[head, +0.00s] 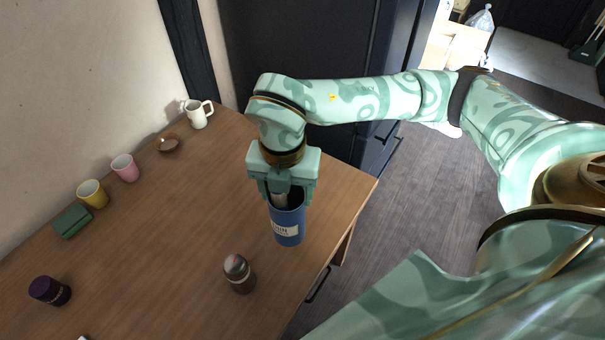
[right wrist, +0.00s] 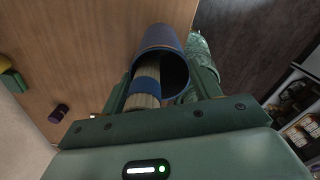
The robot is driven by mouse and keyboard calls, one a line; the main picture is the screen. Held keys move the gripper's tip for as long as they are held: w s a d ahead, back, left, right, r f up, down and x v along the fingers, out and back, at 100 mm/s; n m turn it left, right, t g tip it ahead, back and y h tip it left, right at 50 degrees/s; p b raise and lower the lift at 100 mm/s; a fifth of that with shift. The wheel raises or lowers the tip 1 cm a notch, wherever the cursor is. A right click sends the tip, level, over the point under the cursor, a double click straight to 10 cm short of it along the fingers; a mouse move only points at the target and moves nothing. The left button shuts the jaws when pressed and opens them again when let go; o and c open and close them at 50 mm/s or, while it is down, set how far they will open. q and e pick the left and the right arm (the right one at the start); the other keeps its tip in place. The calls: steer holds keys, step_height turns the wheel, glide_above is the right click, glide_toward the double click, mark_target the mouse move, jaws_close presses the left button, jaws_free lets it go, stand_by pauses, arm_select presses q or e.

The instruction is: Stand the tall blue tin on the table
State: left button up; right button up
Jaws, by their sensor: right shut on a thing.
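The tall blue tin (head: 288,226) with a pale label is near the table's right edge in the head view, close to upright. My right gripper (head: 286,196) comes down over its top, with its fingers on either side of the tin. The right wrist view shows the tin (right wrist: 158,38) and its dark open mouth between the fingers (right wrist: 163,92). A pale, blue-banded piece (right wrist: 144,92) shows at the mouth. I cannot tell whether the tin's base touches the wooden table (head: 170,240). My left gripper is out of view.
A brown jar (head: 239,275) stands close to the tin, toward the front. The table's middle is clear.

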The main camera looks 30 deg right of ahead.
arm_select(q)
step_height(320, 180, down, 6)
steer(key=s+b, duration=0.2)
steer(key=b, duration=0.4)
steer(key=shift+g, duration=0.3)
arm_select(e)
steer(key=w+d+f+m, duration=0.9)
steer(key=d+f+m, duration=0.1)
steer(key=f, duration=0.1)
steer(key=shift+w+f, duration=0.35)
steer(key=shift+f, duration=0.05)
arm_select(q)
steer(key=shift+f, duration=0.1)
arm_select(e)
steer(key=o, duration=1)
steer(key=shift+f, duration=0.15)
